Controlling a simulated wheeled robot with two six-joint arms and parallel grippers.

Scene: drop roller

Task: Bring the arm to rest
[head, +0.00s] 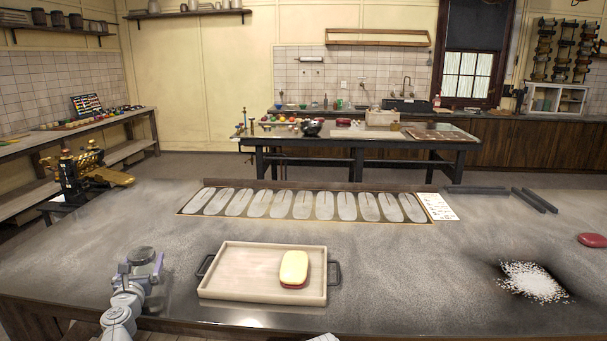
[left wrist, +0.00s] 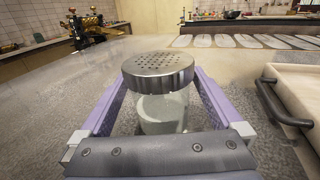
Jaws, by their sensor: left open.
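My left gripper (head: 143,268) is low over the worktop at the front left, left of the tray. In the left wrist view its two purple fingers (left wrist: 160,112) are open, one on each side of a glass shaker jar (left wrist: 163,112) with a perforated metal lid. The jar stands upright between them, with gaps visible at its sides; its lower part is partly hidden by the gripper body. The jar also shows in the head view (head: 145,255). My right gripper is not in view.
A pale wooden tray (head: 235,271) with black handles holds a cream-and-red block (head: 293,269). Behind it lies a board with several pale oval shapes (head: 300,204). White speckled grains (head: 534,281) and a red object (head: 592,240) lie at right. A brass machine (head: 85,172) stands far left.

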